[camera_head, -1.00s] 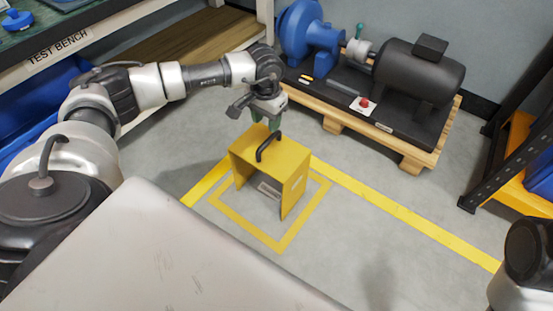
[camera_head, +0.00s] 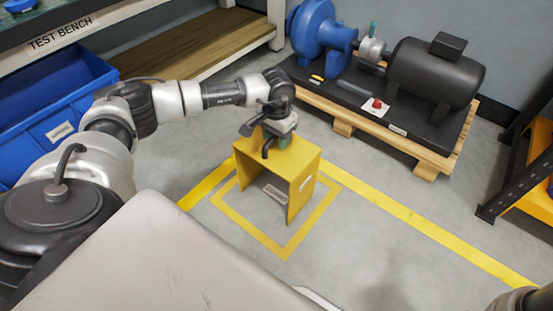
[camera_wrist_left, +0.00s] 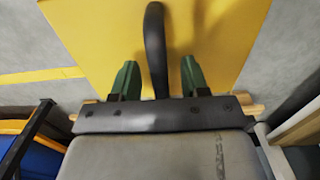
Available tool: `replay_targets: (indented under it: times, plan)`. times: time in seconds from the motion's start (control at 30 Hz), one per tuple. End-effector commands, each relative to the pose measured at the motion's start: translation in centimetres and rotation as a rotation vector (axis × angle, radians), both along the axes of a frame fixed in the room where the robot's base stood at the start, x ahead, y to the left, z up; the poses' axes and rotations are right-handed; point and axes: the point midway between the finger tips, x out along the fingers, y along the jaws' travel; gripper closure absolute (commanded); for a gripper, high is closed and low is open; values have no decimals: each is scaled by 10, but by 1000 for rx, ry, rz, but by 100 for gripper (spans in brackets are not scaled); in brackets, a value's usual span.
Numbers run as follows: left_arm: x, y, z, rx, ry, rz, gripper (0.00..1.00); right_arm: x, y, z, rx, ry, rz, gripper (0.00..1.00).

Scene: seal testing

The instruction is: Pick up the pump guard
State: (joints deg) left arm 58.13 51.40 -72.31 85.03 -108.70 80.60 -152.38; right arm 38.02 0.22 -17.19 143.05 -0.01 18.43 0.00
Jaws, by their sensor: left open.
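The pump guard (camera_head: 297,160) is a yellow bent-sheet cover with a black arched handle (camera_head: 268,146) on top. It stands on the floor inside a yellow square outline. My left gripper (camera_head: 277,143) is right at the handle, pointing down. In the left wrist view the pump guard (camera_wrist_left: 95,30) fills the upper middle. There the green fingers of my left gripper (camera_wrist_left: 160,80) are open, one on each side of the handle (camera_wrist_left: 155,45), with gaps visible on both sides. My right gripper is not in view.
A pump and motor unit (camera_head: 435,72) sits on a wooden pallet (camera_head: 425,160) behind the guard. A test bench (camera_head: 60,42) and a blue bin (camera_head: 55,105) are at the left. A dark rack (camera_head: 520,165) stands at the right. Floor in front is clear.

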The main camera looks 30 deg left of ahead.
Motion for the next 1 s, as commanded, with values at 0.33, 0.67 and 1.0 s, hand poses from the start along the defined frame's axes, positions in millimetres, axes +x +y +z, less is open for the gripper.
replay_targets:
  times: [0.33, 0.67, 1.0]
  plan:
    - [0, 0, 1, 0, 0, 0, 82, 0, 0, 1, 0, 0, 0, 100]
    - [0, 0, 1, 0, 0, 0, 100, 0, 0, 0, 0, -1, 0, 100]
    - [0, 0, 1, 0, 1, -1, 100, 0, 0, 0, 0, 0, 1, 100]
